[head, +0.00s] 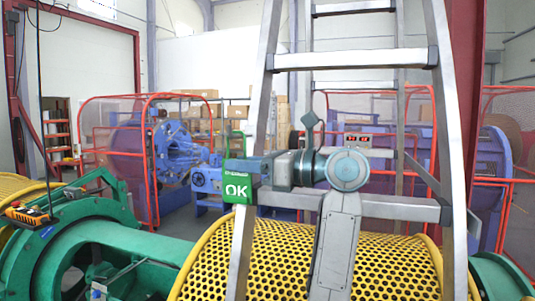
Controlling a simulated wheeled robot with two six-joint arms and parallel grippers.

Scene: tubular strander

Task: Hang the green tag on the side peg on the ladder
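The green tag (238,193), marked OK in white, is upright in front of the left rail of the grey ladder (260,90), a little above the ladder's lower rung. I cannot make out the side peg; the tag and gripper cover that part of the rail. I cannot tell whether the tag touches the rail.
A yellow perforated guard (300,262) lies behind the ladder's lower part. Green machine parts (120,235) and an orange control box (28,213) are at lower left. Blue machines inside red-framed guards (150,150) stand behind. The ladder's right rail (448,120) is right of my wrist.

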